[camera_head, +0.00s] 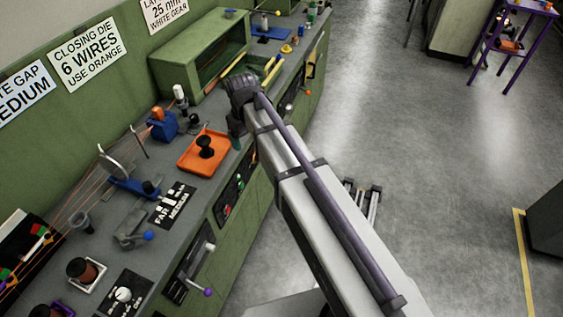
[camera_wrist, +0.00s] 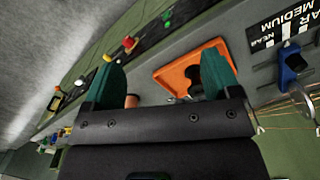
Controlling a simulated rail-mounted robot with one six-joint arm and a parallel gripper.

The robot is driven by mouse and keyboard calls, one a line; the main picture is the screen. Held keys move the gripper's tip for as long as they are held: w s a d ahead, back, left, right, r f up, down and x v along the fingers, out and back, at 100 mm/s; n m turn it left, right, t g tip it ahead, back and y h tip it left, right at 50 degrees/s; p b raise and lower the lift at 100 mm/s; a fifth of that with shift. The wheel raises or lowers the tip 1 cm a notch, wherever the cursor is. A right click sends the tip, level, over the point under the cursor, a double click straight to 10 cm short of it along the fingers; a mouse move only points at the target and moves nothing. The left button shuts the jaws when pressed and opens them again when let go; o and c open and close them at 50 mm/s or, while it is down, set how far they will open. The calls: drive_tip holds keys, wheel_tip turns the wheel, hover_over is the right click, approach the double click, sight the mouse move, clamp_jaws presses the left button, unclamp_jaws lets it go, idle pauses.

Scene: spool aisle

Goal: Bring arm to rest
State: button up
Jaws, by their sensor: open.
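My arm reaches from the bottom right of the head view to the edge of the green bench. My gripper shows in the wrist view (camera_wrist: 160,80) with two green fingers spread apart and nothing between them. In the head view the arm's wrist hides most of the gripper. An orange tray (camera_head: 186,162) with a black spool (camera_head: 205,146) in it sits on the bench just left of my wrist. The tray also shows beyond the fingers in the wrist view (camera_wrist: 168,76), where a finger partly hides the black spool.
The bench (camera_head: 190,215) holds a blue die block (camera_head: 163,127), a FAR/MEDIUM panel (camera_head: 173,204), a lever with a blue knob (camera_head: 149,236) and a green open box (camera_head: 200,50). Open floor (camera_head: 420,150) lies to the right. A purple stand (camera_head: 510,50) is at the far right.

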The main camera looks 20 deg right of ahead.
drive_tip(key=s+d+m, duration=0.2)
drive_tip(key=s+d, duration=0.2)
drive_tip(key=s, duration=0.4)
drive_tip(key=s+d+m, duration=0.3)
drive_tip(key=s+d, duration=0.1)
drive_tip(key=s, duration=0.4)
drive_tip(key=shift+s+d+f, duration=0.2)
drive_tip(key=shift+d, duration=0.05)
